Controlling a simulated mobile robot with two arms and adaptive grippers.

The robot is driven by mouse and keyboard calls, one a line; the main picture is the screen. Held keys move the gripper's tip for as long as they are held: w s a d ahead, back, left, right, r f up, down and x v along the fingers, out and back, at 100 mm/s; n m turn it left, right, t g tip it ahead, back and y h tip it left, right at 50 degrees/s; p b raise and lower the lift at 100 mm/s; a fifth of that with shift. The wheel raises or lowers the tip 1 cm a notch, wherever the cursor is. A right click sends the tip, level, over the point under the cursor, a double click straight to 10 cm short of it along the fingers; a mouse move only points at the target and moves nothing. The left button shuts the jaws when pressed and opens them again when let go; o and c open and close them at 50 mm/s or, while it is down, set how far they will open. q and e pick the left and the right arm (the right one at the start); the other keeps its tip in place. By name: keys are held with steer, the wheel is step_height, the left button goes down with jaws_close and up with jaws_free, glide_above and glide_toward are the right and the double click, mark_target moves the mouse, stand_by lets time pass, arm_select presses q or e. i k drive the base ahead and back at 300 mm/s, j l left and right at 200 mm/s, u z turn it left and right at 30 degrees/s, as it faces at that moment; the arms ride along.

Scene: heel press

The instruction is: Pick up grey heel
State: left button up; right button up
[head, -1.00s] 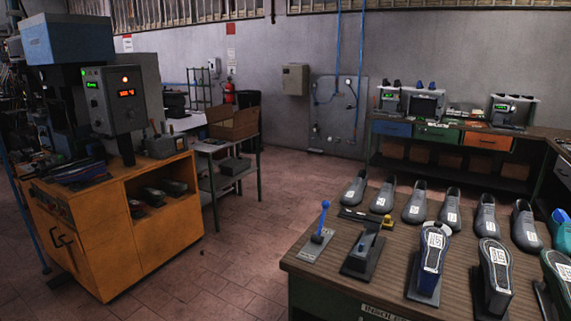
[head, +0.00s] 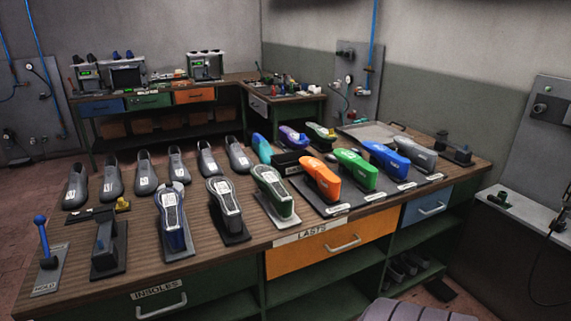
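I cannot make out any piece that is clearly a grey heel. A grey shoe-shaped form (head: 414,153) lies at the right end of a row of coloured lasts on the wooden workbench (head: 95,225). Several dark grey shoe forms (head: 147,174) stand along the back left of the same bench. Upturned forms with pale soles sit on stands at the front, one blue (head: 174,217), one grey (head: 224,203) and one green-rimmed (head: 271,188). Neither of my grippers is in view.
Green (head: 352,168), blue (head: 384,158) and orange (head: 322,178) lasts stand on dark plates. A blue-knobbed lever (head: 42,237) is at the front left. A second bench (head: 235,78) stands behind. Dark shoes lie on a shelf under the bench (head: 402,270). Floor is clear at left.

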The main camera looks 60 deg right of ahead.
mark_target(331, 158)
steer(key=z, duration=2.15)
